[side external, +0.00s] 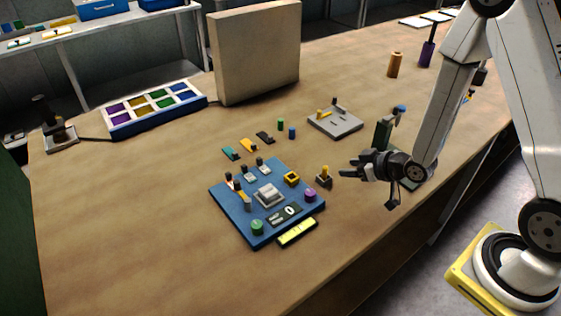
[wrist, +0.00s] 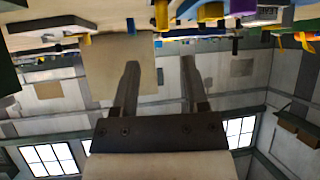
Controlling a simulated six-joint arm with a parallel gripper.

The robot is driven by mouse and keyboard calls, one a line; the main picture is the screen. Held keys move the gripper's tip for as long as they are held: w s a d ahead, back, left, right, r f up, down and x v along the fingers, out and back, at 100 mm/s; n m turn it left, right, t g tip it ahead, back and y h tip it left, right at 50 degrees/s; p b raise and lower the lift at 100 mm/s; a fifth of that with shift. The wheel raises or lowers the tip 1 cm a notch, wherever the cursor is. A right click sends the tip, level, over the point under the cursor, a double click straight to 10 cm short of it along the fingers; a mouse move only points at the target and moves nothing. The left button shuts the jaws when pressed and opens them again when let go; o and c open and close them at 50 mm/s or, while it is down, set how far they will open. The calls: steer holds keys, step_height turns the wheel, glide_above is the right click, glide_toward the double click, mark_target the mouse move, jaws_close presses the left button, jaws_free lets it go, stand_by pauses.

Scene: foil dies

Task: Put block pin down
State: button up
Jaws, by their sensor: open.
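A small dark block with a yellow pin (side external: 324,176) stands on the table just right of the blue board (side external: 230,205). I cannot tell if this is the block pin that the task names. My gripper (side external: 348,168) is open, with its fingers pointing left, to the right of the yellow pin and seemingly apart from it. In the wrist view nothing sits between the fingertips (wrist: 160,64). A yellow pin (wrist: 161,15) shows at the top there, beyond the fingers. The blue board carries a grey block (side external: 268,194), a yellow square frame (side external: 292,178), and green and purple knobs.
A grey plate with pins (side external: 335,122) lies behind my gripper. Small colored pieces (side external: 248,146) lie behind the board. A tray of colored compartments (side external: 155,108) and a tall beige panel (side external: 256,52) stand farther back. The table's front left is clear.

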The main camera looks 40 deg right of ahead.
steer(key=s+a+r+m+g+h, duration=0.2)
steer(key=s+a+r+g, duration=0.1)
steer(key=s+r+g, duration=0.5)
steer(key=shift+s, duration=1.05)
